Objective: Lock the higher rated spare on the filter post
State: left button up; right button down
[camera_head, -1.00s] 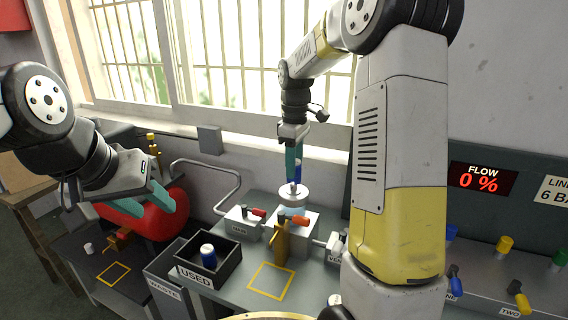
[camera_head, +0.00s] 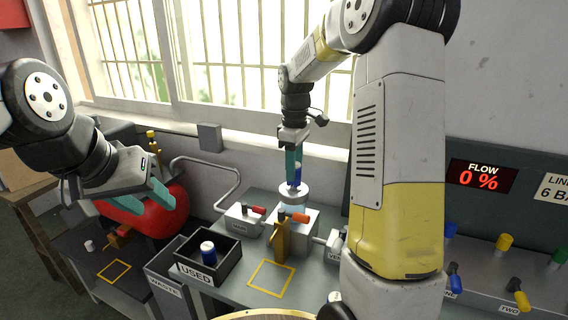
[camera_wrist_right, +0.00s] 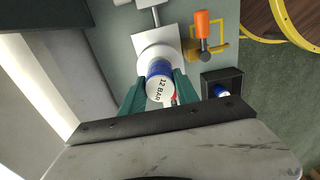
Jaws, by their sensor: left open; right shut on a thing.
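My right gripper (camera_head: 294,166) points down and is shut on a blue and white cartridge (camera_head: 296,183). In the right wrist view its white end reads "12 BAR" (camera_wrist_right: 159,89), between the green fingers. The cartridge is upright at the round white collar of the filter post (camera_head: 293,195), which also shows in the right wrist view (camera_wrist_right: 149,55). The fingers hide part of it, and I cannot tell how deep it sits. My left gripper (camera_head: 146,200) is open and empty, well left of the post.
A black USED box (camera_head: 222,272) holds another blue and white cartridge (camera_head: 208,254). A WASTE bin (camera_head: 164,284) stands left of it, near a red tank (camera_head: 148,215). A yellow square (camera_head: 270,279) on the bench is empty. The display (camera_head: 480,175) reads FLOW 0 %.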

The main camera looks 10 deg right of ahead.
jog(key=shift+f, duration=0.5)
dwell(0.3)
jog(key=c, duration=0.8)
grip_release()
jog(key=shift+c, duration=0.2)
notch_tip(320, 180, up, 8)
jog(key=shift+f, duration=0.25)
jog(key=s+a+r+m+t+y, duration=0.1)
jog(key=s+m+t, duration=0.2)
jog(key=s, duration=0.9)
jog(key=s+a+r+m+t+y, duration=0.1)
jog(key=s+r+m+t, duration=0.1)
jog(key=s+m, duration=0.5)
jog(key=s+t, duration=0.1)
jog(key=s, duration=0.4)
jog(key=shift+s+m, duration=0.15)
jog(key=shift+m, duration=0.15)
